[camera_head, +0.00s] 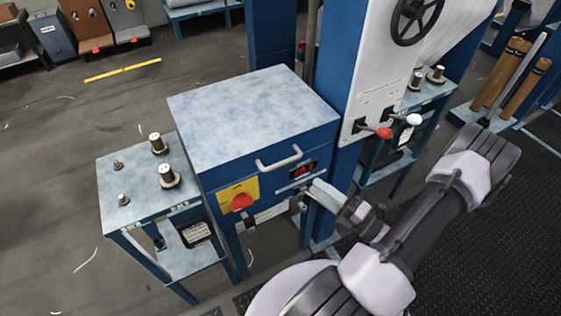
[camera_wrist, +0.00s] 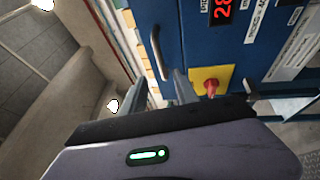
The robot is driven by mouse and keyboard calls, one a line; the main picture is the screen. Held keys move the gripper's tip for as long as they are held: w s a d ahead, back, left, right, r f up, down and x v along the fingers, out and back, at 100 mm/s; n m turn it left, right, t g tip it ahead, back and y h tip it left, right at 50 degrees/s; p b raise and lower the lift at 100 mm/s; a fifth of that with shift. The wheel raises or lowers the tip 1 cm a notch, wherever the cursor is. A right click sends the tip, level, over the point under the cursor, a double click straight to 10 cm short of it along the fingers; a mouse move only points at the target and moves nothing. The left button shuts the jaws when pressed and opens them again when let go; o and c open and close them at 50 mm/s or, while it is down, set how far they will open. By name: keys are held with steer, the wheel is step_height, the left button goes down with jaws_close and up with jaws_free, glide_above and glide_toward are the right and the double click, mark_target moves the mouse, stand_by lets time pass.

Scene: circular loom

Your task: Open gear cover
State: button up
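The gear cover (camera_head: 250,115) appears to be the blue box top with a speckled pale-blue lid, lying flat and closed in the head view. A pale bar handle (camera_head: 278,160) is on its front face; it also shows in the wrist view (camera_wrist: 155,52). My gripper (camera_head: 312,192) is in front of the box, to the right of and lower than the handle in the head view. In the wrist view my gripper (camera_wrist: 162,88) has its two fingers apart, with nothing seen between them. The handle lies beyond the fingertips, apart from them. The cover's inside is hidden.
A red switch on a yellow plate (camera_head: 239,197) and a red display (camera_head: 304,168) are on the box front. A blue side table with metal posts (camera_head: 120,190) stands left. A tall blue column (camera_head: 345,130) with red and white levers rises right of the box.

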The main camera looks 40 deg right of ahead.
mark_target(283, 161)
steer(key=b+x, duration=0.2)
steer(key=x, duration=1)
steer(key=shift+w+a, duration=0.1)
steer(key=shift+w, duration=0.3)
jaws_close()
stand_by(0.5)
